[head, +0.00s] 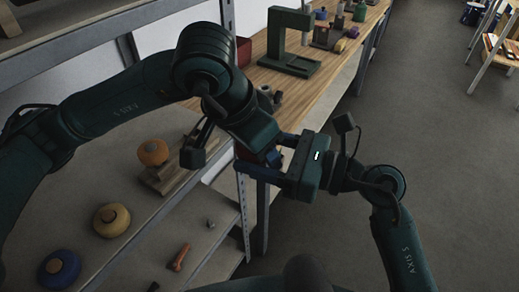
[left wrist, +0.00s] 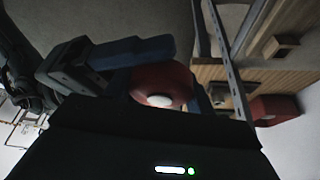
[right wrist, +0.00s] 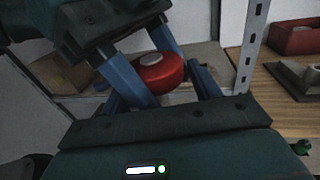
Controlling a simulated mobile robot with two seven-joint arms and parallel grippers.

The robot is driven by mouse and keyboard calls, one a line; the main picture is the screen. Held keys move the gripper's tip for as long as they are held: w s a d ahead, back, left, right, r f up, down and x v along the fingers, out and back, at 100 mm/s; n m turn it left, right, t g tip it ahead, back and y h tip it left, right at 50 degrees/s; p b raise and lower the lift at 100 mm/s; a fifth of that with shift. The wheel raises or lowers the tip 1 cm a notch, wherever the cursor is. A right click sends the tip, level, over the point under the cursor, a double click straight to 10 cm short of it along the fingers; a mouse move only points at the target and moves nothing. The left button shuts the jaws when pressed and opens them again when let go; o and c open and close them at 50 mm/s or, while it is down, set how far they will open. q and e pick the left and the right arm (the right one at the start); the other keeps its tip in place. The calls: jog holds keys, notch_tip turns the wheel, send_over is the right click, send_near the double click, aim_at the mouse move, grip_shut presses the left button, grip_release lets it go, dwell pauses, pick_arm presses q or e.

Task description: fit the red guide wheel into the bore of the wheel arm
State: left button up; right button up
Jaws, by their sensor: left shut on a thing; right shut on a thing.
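The red guide wheel (right wrist: 160,72), with a pale hub, is between the blue fingers of my right gripper (right wrist: 162,80) in the right wrist view. In the left wrist view the wheel (left wrist: 160,84) is also between the fingers of my left gripper (left wrist: 165,95). Both grippers are shut on it and face each other closely. In the head view my left gripper (head: 268,156) and right gripper (head: 280,160) meet near the table's corner, and they mostly hide the wheel. I cannot tell for sure which object is the wheel arm.
A shelf at the left holds orange (head: 153,152), yellow (head: 111,220) and blue (head: 59,267) wheels. A wooden table (head: 338,72) bears a dark green stand (head: 292,64) and a red bin (head: 243,52). A metal shelf post (head: 243,215) stands just below the grippers.

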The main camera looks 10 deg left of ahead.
jog(key=shift+s+a, duration=0.15)
jog(key=shift+s, duration=0.1)
jog(key=shift+c, duration=0.6)
jog(key=o, duration=0.9)
jog(key=shift+o, duration=0.2)
